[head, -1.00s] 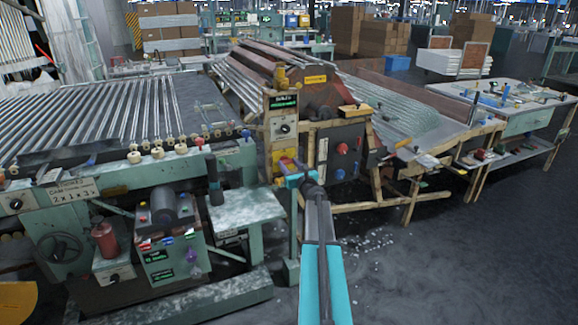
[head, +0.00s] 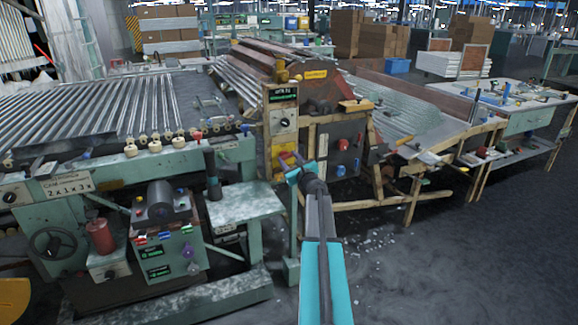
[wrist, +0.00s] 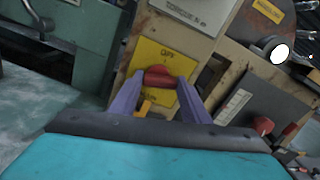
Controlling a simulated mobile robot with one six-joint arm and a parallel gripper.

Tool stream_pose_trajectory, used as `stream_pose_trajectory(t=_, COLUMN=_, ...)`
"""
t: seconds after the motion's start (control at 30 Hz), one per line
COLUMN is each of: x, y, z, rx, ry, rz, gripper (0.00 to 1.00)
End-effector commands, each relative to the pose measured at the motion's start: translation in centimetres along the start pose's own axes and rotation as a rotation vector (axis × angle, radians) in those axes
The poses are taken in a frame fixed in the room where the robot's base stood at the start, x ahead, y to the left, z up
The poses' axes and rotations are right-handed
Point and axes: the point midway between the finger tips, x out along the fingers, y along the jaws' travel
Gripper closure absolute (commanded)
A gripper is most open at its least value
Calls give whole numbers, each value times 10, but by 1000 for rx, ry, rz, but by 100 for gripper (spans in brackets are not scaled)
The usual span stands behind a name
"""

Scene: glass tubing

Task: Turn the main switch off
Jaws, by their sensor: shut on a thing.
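The main switch appears as a red knob (wrist: 157,75) on a yellow plate (wrist: 148,59) with dark lettering too blurred to read surely. In the wrist view the two purple fingers of my gripper (wrist: 158,82) stand on either side of the knob and are shut on it. A small orange-yellow part (wrist: 145,108) shows between the fingers, below the knob. In the head view my gripper (head: 287,163) reaches the lower front of the beige control post (head: 284,122); the knob is mostly hidden there.
A dark panel with red and blue buttons (head: 343,150) is right of the post. A green roller machine (head: 100,165) and a low side table (head: 240,203) stand to the left. Open grey floor (head: 440,270) lies to the right.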

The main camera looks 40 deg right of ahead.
Motion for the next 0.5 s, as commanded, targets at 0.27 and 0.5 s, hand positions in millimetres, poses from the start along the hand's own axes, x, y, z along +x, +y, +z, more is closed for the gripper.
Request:
stream_pose_trajectory(t=0.27, x=-1, y=0, z=-5, rx=-187, ry=1, rz=-3, gripper=80)
stream_pose_trajectory(t=0.5, x=-1, y=0, z=-5, rx=-352, ry=2, rz=-5, gripper=80)
